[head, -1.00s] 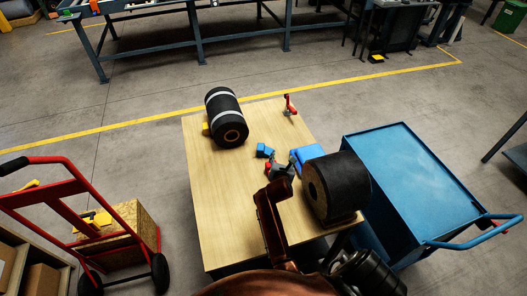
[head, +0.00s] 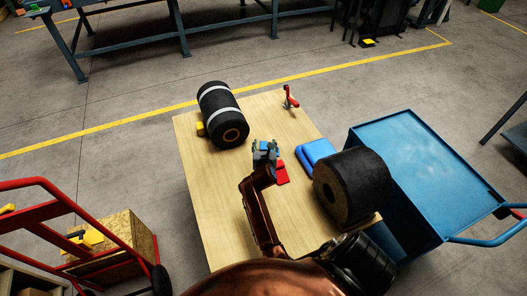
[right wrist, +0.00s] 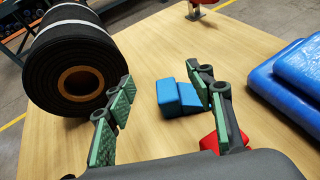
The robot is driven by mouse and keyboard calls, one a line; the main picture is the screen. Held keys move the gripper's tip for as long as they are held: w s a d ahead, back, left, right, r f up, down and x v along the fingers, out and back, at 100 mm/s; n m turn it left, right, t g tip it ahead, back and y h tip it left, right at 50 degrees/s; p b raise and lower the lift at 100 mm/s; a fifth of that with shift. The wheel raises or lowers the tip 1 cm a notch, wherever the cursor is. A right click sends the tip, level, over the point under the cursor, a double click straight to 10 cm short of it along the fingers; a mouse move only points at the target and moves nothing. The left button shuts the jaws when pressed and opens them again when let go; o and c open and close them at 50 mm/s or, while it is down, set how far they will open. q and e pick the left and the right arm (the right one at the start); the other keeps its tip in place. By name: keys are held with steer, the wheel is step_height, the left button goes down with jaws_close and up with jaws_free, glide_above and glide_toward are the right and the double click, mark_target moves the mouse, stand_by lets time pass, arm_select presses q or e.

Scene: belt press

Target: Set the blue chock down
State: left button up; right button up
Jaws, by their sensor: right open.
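The blue chock (right wrist: 178,97) sits on the wooden table (right wrist: 150,140) in the right wrist view. It lies just ahead of my right gripper (right wrist: 165,92), nearer its right finger. The jaws are open and I see no grip on the chock. In the head view my right gripper (head: 265,147) is low over the middle of the table and largely hides the chock. My left gripper is not in view.
A black striped roll (head: 221,113) lies at the table's back left with a yellow chock (head: 200,129) beside it. A red chock (head: 282,174), blue pads (head: 314,152) and another black roll (head: 352,185) are on the right. A red fixture (head: 289,98) stands behind.

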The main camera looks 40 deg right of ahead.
steer(key=b, duration=0.3)
glide_toward(264, 146)
steer(key=w+d, duration=0.2)
steer(key=shift+w+d, duration=0.1)
steer(key=shift+w+d+f+b, duration=0.1)
steer(key=shift+w+f+b, duration=0.05)
steer(key=shift+b, duration=0.2)
steer(key=shift+x, duration=0.9)
steer(key=x, duration=0.1)
steer(key=b+x, duration=0.1)
steer(key=x, duration=0.1)
steer(key=f+b+x, duration=0.1)
steer(key=x, duration=0.1)
steer(key=shift+a, duration=0.25)
steer(key=shift+w+d, duration=0.15)
steer(key=shift+w, duration=0.1)
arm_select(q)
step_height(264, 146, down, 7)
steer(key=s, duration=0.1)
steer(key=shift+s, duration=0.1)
arm_select(e)
steer(key=shift+f, duration=0.1)
jaws_close()
